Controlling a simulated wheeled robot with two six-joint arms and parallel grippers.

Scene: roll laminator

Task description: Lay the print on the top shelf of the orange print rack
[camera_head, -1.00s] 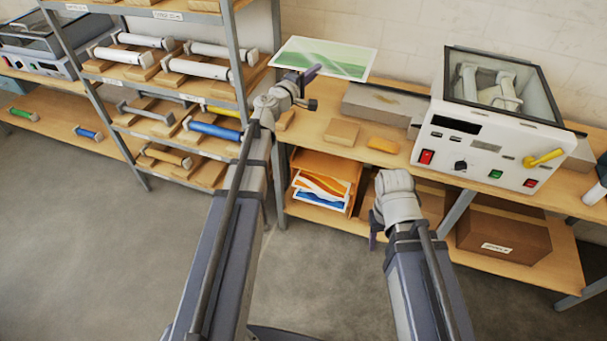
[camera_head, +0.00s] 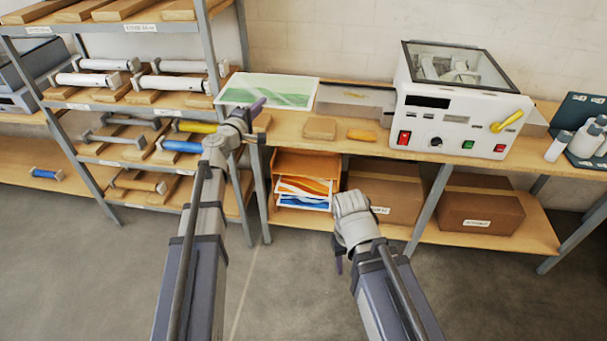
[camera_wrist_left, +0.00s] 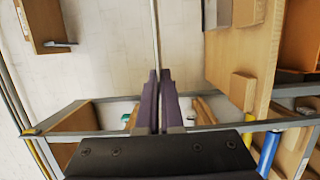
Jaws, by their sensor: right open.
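The print (camera_head: 268,92), a white-bordered sheet with a green wave picture, is held above the back of the bench. My left gripper (camera_head: 256,108) is shut on its near edge. In the left wrist view the print (camera_wrist_left: 155,35) shows edge-on as a thin line between the dark fingers (camera_wrist_left: 158,100). The orange print rack (camera_head: 308,162) stands under the bench on the lower shelf, its front open. Prints with orange and blue waves (camera_head: 304,190) lie in its lower part; its top shelf looks empty. My right gripper (camera_head: 340,255) is open, low before the bench; its fingers are partly hidden.
The white laminator (camera_head: 455,125) with a yellow handle stands on the bench, with wooden blocks (camera_head: 320,128) to its left. Cardboard boxes (camera_head: 480,208) sit right of the rack. A metal shelf unit (camera_head: 245,205) with rollers stands close left. The floor in front is clear.

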